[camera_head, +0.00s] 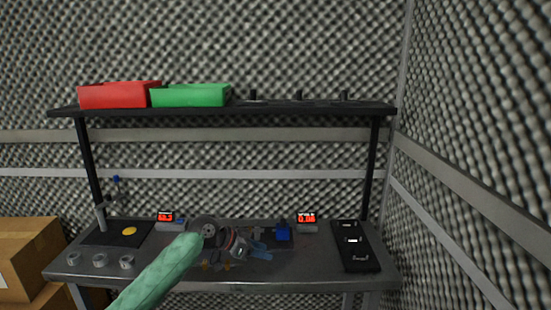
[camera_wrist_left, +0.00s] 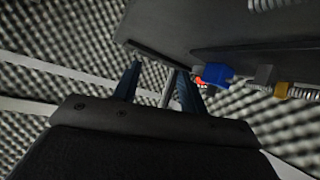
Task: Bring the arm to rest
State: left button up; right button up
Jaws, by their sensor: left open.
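My left arm, in a green sleeve, reaches in from the bottom of the head view. Its gripper (camera_head: 262,252) is over the front of the grey workbench (camera_head: 310,270). In the left wrist view the two blue fingers of the gripper (camera_wrist_left: 160,73) stand apart with nothing between them. The bench (camera_wrist_left: 200,35) shows tilted at the upper right there, with a blue object (camera_wrist_left: 215,75) near its edge. That view does not make clear how far the fingers are from the bench. My right gripper is not in view.
A shelf (camera_head: 300,108) above the bench holds a red bin (camera_head: 120,95) and a green bin (camera_head: 190,96). A black tray (camera_head: 355,250) lies at the right, several metal rings (camera_head: 100,260) at the left. Cardboard boxes (camera_head: 25,250) stand left. Foam walls (camera_head: 480,120) close in behind and right.

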pick_arm(q)
jog(key=shift+s+a+f+y, duration=0.15)
jog(key=shift+a+y, duration=0.2)
jog(key=shift+y, duration=0.25)
jog(key=shift+a+r+n+t+y, duration=0.2)
jog(key=shift+a+n+t+y, duration=0.1)
jog(key=shift+a+t+y, duration=0.1)
jog(key=s+a+r+n+t+y, duration=0.2)
jog(key=a+r+t+y, duration=0.1)
jog(key=r+y, duration=0.1)
jog(key=s+a+f+n+t+y, duration=0.1)
jog(key=s+a+f+n+y, duration=0.1)
jog(key=s+f, duration=0.25)
jog(key=s+a+f+n+y, duration=0.1)
jog(key=s+a+f+n, duration=0.2)
jog(key=s, duration=0.3)
jog(key=s+f+n+g, duration=0.1)
jog(key=s+f+g, duration=0.1)
jog(key=s+f, duration=0.6)
jog(key=s+a+f+n+g, duration=0.1)
jog(key=s+f+g, duration=0.1)
jog(key=s+f, duration=0.7)
jog(key=s+f+n+g+y, duration=0.1)
jog(key=s+f, duration=0.7)
jog(key=s, duration=1.3)
jog(key=shift+a+f+g, duration=0.4)
jog(key=shift+g, duration=0.4)
